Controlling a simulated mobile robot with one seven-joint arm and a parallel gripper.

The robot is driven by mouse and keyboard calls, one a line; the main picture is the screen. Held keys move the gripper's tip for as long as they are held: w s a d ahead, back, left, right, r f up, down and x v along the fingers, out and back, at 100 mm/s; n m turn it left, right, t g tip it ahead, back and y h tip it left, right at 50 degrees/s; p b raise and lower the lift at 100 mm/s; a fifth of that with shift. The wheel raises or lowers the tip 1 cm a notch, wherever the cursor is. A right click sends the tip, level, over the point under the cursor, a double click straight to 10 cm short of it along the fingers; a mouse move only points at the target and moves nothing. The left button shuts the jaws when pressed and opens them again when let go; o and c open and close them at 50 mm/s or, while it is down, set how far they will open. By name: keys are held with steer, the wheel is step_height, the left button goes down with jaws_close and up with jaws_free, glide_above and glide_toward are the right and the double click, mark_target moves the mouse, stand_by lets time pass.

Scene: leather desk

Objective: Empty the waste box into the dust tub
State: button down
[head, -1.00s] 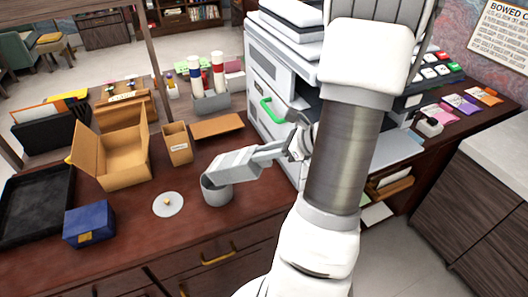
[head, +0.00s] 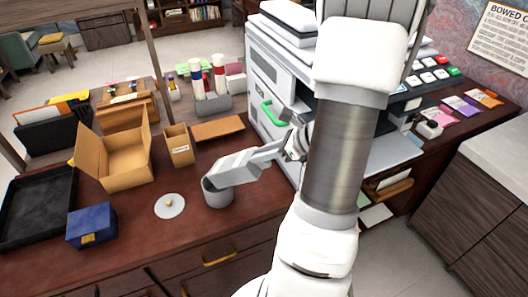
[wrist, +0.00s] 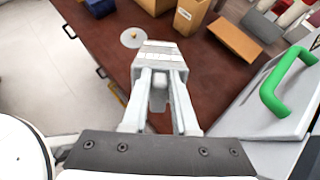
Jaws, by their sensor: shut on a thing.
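The waste box (head: 240,167), a light grey box, is held over the dust tub in the head view. It is tilted, with its lower left end at the tub's mouth; I cannot tell whether they touch. The dust tub (head: 219,196) is a round grey tub standing upright on the desk, its opening partly covered by the box. My gripper (head: 290,147) is shut on the box's right end, partly behind my arm. In the wrist view the box (wrist: 160,53) extends ahead of my gripper (wrist: 160,82) and hides the tub. The contents are not visible.
A pale round lid with a knob (head: 170,206) lies left of the tub. A blue box (head: 91,226), a black tray (head: 38,207), an open cardboard box (head: 125,166) and a narrow carton (head: 179,146) stand further left and back. A grey machine with a green handle (head: 274,112) stands right.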

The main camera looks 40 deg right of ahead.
mark_target(250, 155)
steer(key=shift+w+a+r+g+p, duration=0.3)
steer(key=shift+w+r+p, duration=0.2)
steer(key=shift+p, duration=0.35)
steer(key=shift+w+r+h+p, duration=0.1)
steer(key=shift+w+h+p, duration=0.05)
steer(key=shift+h+p, duration=0.15)
steer(key=shift+a, duration=0.1)
stand_by(0.9)
steer(key=shift+w+a+r+g+p, duration=0.1)
steer(key=shift+w+g+p, duration=0.05)
steer(key=shift+g+p, duration=0.15)
steer(key=shift+w+a+p, duration=0.1)
steer(key=shift+w+p, duration=0.05)
steer(key=shift+p, duration=0.15)
steer(key=shift+w+a+r+p, duration=0.1)
steer(key=shift+w+r+p, duration=0.15)
steer(key=shift+p, duration=0.25)
steer(key=shift+w+a+r+g+h+p, duration=0.15)
steer(key=shift+w+g+h+p, duration=0.15)
steer(key=shift+g+p, duration=0.15)
